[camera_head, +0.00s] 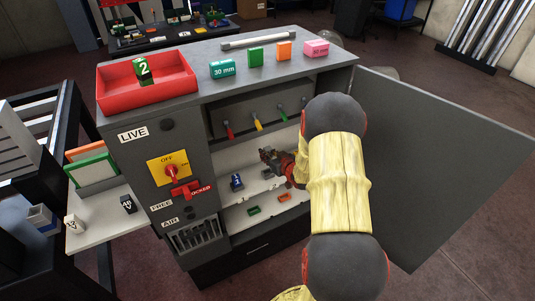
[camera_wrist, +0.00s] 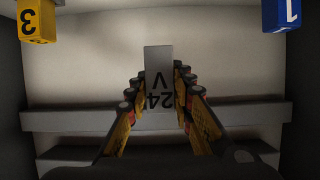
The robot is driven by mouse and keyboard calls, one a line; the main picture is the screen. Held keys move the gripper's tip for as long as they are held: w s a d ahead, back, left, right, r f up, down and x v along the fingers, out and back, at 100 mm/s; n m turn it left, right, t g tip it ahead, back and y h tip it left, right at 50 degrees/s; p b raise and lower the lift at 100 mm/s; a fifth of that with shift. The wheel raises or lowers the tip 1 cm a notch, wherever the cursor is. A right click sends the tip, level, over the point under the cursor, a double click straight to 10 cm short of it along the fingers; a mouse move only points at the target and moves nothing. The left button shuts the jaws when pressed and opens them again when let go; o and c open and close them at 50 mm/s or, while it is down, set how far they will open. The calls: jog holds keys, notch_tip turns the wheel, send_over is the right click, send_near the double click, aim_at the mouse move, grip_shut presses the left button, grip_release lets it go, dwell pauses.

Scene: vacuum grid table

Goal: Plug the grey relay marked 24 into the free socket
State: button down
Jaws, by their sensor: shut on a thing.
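The grey relay (camera_wrist: 158,62) marked 24 V is held between the fingers of my gripper (camera_wrist: 159,78) in the wrist view, its far end sticking out beyond the fingertips. My gripper (camera_head: 272,160) is shut on it inside the open cabinet (camera_head: 222,195) in the head view, in front of the white back panel. A blue relay (camera_wrist: 281,12) marked 1 and a yellow relay (camera_wrist: 36,22) marked 3 show at the top corners of the wrist view. The blue relay also shows in the head view (camera_head: 237,182), left of my gripper. I cannot make out the free socket.
A grey rail (camera_wrist: 70,118) crosses the panel. The cabinet door (camera_head: 430,165) stands open at right. A red tray (camera_head: 150,95) holds a green block (camera_head: 143,70) marked 2. A side shelf (camera_head: 105,215) holds a black block (camera_head: 128,204) and a white block (camera_head: 74,223).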

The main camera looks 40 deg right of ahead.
jog(key=shift+f+b, duration=1.95)
jog(key=shift+f, duration=0.95)
jog(key=shift+f+b, duration=0.95)
jog(key=shift+f, duration=0.35)
jog(key=c, duration=1.5)
grip_release()
jog(key=shift+f, duration=0.1)
jog(key=shift+s+a, duration=0.1)
jog(key=shift+s, duration=0.05)
jog(key=v, duration=1.1)
jog(key=shift+s+r, duration=0.25)
jog(key=shift+s, duration=0.1)
